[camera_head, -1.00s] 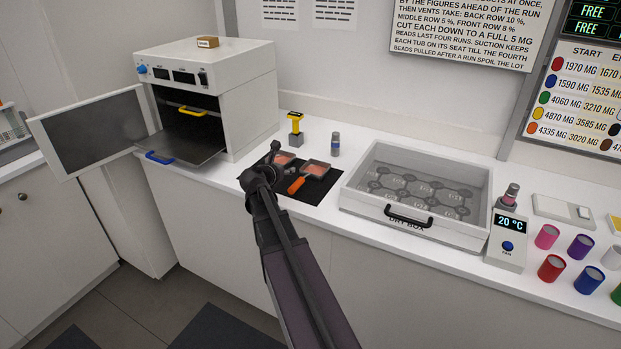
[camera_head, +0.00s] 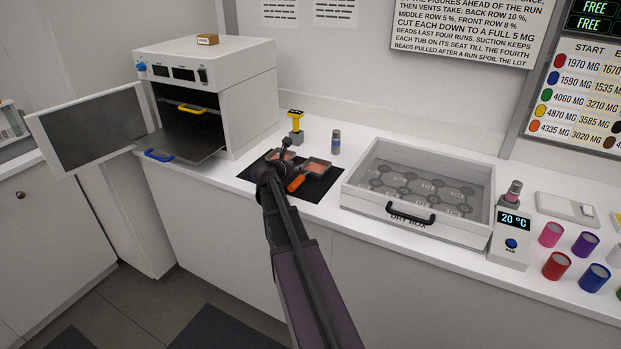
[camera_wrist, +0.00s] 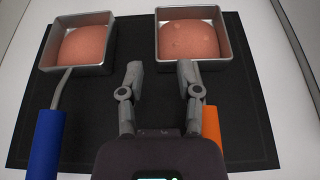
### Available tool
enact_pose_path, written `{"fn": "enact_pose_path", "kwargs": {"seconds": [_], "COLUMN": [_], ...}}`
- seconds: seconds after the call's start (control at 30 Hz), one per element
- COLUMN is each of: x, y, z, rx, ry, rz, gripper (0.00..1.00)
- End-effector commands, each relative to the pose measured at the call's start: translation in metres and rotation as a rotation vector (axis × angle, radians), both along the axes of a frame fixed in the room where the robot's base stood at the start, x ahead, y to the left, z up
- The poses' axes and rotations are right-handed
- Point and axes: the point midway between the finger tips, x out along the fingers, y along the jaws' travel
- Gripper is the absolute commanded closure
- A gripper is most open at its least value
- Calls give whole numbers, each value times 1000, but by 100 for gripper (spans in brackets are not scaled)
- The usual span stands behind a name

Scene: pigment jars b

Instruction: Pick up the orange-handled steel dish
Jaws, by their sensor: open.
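The orange-handled steel dish (camera_wrist: 159,42) is a square steel pan with a pinkish-orange mound in it, at the upper middle of the wrist view. Its orange handle (camera_wrist: 213,128) runs toward the camera, partly behind my right finger. In the head view the dish (camera_head: 317,163) lies on a black mat with its orange handle (camera_head: 296,183) pointing to the lower left. My gripper (camera_wrist: 160,72) is open and empty above the mat. Its fingertips are just short of the dish's near wall, and the handle is to the right of the gap. In the head view my gripper (camera_head: 272,165) hides part of the mat.
A similar dish (camera_wrist: 78,45) with a blue handle (camera_wrist: 46,141) lies to the left on the black mat (camera_wrist: 250,110). An open oven (camera_head: 205,95), a yellow-topped tool (camera_head: 296,126), a small jar (camera_head: 336,142) and a clear-lidded box (camera_head: 420,185) stand around the mat.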

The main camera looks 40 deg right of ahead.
Motion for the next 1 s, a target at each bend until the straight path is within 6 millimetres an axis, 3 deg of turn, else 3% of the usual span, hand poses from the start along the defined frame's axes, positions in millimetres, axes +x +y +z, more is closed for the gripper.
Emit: {"fn": "enact_pose_path", "kwargs": {"seconds": [0.2,0.73,1.0], "x": [10,12,24], "y": [-23,-29,-50], "z": [-11,-13,-26], "rx": [0,0,1], "ry": [0,0,0], "rz": [-1,-1,-2], "gripper": [56,56,56]}}
